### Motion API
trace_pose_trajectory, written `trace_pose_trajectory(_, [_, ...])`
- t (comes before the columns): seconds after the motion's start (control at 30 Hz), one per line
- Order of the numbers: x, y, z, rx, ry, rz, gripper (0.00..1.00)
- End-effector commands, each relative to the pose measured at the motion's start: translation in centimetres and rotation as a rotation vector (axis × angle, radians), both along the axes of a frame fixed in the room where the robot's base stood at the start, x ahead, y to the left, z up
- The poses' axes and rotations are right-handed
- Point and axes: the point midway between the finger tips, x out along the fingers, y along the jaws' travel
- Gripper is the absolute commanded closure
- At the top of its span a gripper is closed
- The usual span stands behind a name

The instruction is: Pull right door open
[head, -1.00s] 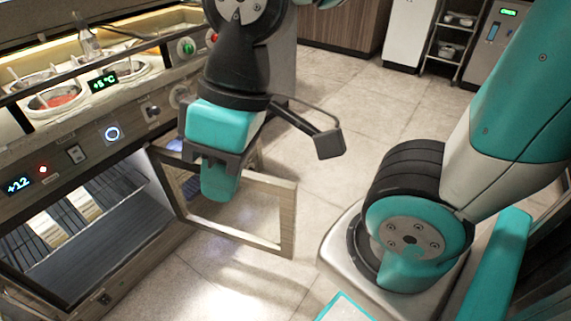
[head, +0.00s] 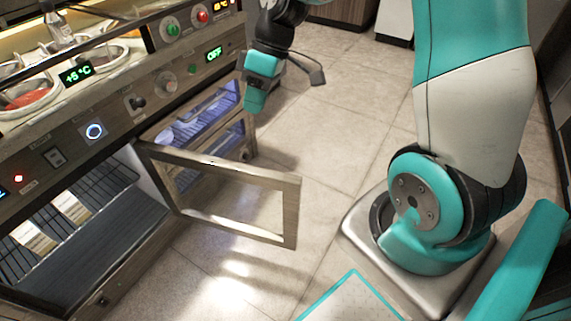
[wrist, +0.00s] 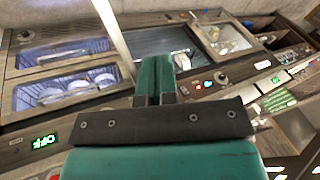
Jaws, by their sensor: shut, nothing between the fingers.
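The right door (head: 290,212), a wood-framed glass door, stands swung wide open from the counter front. It is hinged at the right side of a compartment whose dark wire-rack interior (head: 105,205) shows. In the wrist view the door appears as a pale edge-on strip (wrist: 113,33) beside the dark opening. My gripper (head: 253,106) is shut and empty. It is past the door on its far side, apart from it, in front of the glass drawers. Its closed teal fingers show in the wrist view (wrist: 154,76).
Glass-fronted drawers (head: 205,115) with blue-lit bowls are right of the opening. Another glass door (wrist: 222,38) appears shut in the wrist view. Knobs and displays line the panel (head: 135,103), below sauce wells. Tiled floor (head: 345,105) is clear right of the gripper.

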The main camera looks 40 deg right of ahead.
Motion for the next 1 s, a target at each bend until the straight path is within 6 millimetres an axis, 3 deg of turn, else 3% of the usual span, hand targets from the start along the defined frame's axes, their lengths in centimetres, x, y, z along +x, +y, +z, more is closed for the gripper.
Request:
trace_pose_trajectory(0.03, [1.4, -3.0, -2.6, 0.026, 0.008, -0.013, 1.0])
trace_pose_trajectory(0.2, [3.2, -10.9, -10.0, 0.111, -0.038, -0.004, 1.0])
trace_pose_trajectory(0.3, [3.0, -14.0, -13.3, 0.148, -0.068, 0.0, 1.0])
trace_pose_trajectory(0.4, [2.6, -15.8, -15.4, 0.169, -0.089, 0.001, 1.0])
trace_pose_trajectory(0.6, [2.4, -16.1, -17.3, 0.182, -0.105, 0.007, 1.0])
trace_pose_trajectory(1.0, [2.7, -11.3, -23.7, 0.182, -0.1, 0.008, 1.0])
